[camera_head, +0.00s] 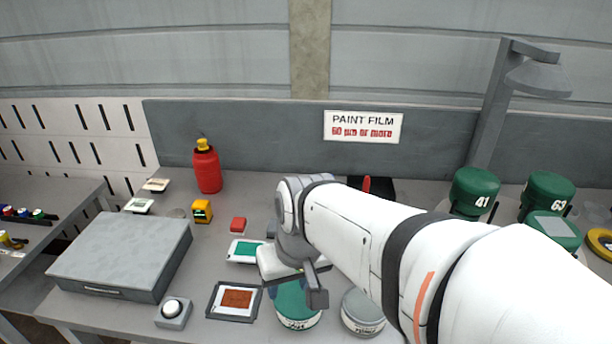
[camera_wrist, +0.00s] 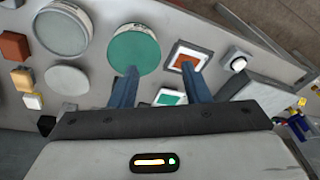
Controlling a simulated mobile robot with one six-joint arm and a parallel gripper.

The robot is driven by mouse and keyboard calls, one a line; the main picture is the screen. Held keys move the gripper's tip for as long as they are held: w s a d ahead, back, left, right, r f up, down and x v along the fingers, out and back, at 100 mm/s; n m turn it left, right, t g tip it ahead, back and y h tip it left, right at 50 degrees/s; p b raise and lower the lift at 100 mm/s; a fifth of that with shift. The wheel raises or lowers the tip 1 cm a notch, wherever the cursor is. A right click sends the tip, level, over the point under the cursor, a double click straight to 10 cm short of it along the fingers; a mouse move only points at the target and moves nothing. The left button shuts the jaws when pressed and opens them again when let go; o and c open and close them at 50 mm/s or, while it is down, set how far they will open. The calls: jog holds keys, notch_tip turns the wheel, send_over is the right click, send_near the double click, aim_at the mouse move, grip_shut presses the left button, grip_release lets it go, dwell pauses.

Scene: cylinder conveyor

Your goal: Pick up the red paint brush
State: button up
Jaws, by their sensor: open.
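A thin red upright piece (camera_head: 367,184) shows just above my arm, beside a dark object at the back of the bench. It may be part of the red paint brush, but my arm hides what is below it and I cannot tell. No clear brush shows in the wrist view. My gripper (camera_head: 300,283) is over the front middle of the bench, above a green-topped can (camera_head: 295,307) and well in front of the red piece. In the wrist view my gripper (camera_wrist: 161,82) has its two fingers apart with nothing held between them.
A red bottle (camera_head: 207,170) and yellow box (camera_head: 202,211) stand left. A red block (camera_head: 238,224), framed brown sample (camera_head: 235,299), pale-topped can (camera_head: 362,312) and grey case (camera_head: 125,254) crowd the bench. Green canisters (camera_head: 474,190) and a lamp (camera_head: 497,95) stand right.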

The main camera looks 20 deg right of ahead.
aim_at(368, 188)
jog(key=w+d+f+m+t+y, duration=0.1)
jog(key=w+d+m+t+y, duration=0.1)
jog(key=w+m+y, duration=0.45)
jog(key=w+d+f+m+t+y, duration=0.1)
jog(key=w+d+m+t+y, duration=0.15)
jog(key=w+m, duration=0.7)
jog(key=w+d+f+m+t+h, duration=0.1)
jog(key=w+d+m+t, duration=0.3)
jog(key=d, duration=0.4)
jog(key=w+d+f+m+t+h, duration=0.1)
jog(key=w+d+m+t, duration=0.25)
jog(key=d+m, duration=0.35)
jog(key=s+d+f+m+t+h+p, duration=0.1)
jog(key=d+f+m+t+h, duration=0.1)
jog(key=d+m+h, duration=0.45)
jog(key=s+d+f+m+t+h, duration=0.1)
jog(key=d+f+m+t+h, duration=0.15)
jog(key=d, duration=0.75)
jog(key=shift+g, duration=0.45)
jog(key=w+p, duration=0.1)
jog(key=w, duration=0.3)
jog(key=w+p, duration=0.1)
jog(key=w, duration=0.1)
jog(key=shift+d+f+p, duration=0.15)
jog(key=shift+f+p, duration=0.1)
jog(key=shift+p, duration=0.1)
jog(key=shift+w+f, duration=0.1)
jog(key=shift+w, duration=0.4)
